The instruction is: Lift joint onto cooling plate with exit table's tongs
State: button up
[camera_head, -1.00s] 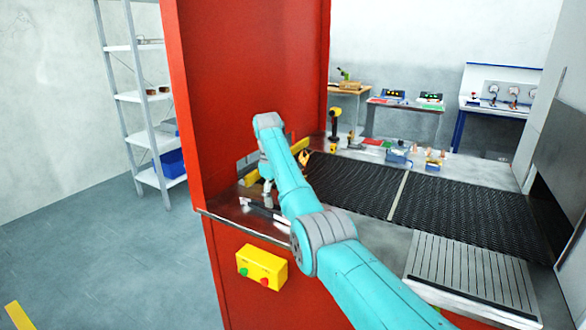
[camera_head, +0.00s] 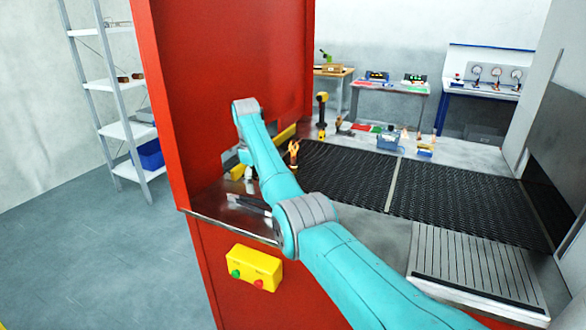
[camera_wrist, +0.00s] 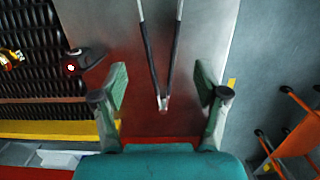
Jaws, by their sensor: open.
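The tongs (camera_wrist: 151,50) lie on the metal exit table (camera_wrist: 190,35), their two dark arms meeting near the gripper. In the head view they are a dark strip (camera_head: 250,203) at the table's front left, partly behind my arm. My gripper (camera_wrist: 162,85) is open, its green-padded fingers on either side of the tongs' joined end with gaps on both sides. A small orange-and-dark piece (camera_head: 293,153), perhaps the joint, stands at the near left end of the mesh belt. The ribbed cooling plate (camera_head: 480,262) lies at the front right and looks bare.
The black mesh belt (camera_head: 345,172) runs to the right. A tall red wall (camera_head: 225,50) stands left of it, with a yellow button box (camera_head: 254,267) below the table edge. A yellow bar (camera_wrist: 50,129) borders the belt.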

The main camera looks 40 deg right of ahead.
aim_at(261, 202)
jog(key=shift+s+d+f, duration=0.1)
jog(key=shift+s+f, duration=0.05)
jog(key=shift+f, duration=1.15)
jog(key=shift+s+a+f, duration=0.1)
jog(key=shift+s+f, duration=0.05)
jog(key=shift+f, duration=1.15)
jog(key=shift+s+d+f, duration=0.1)
jog(key=shift+s+f, duration=0.05)
jog(key=shift+f, duration=1.15)
jog(key=c, duration=0.7)
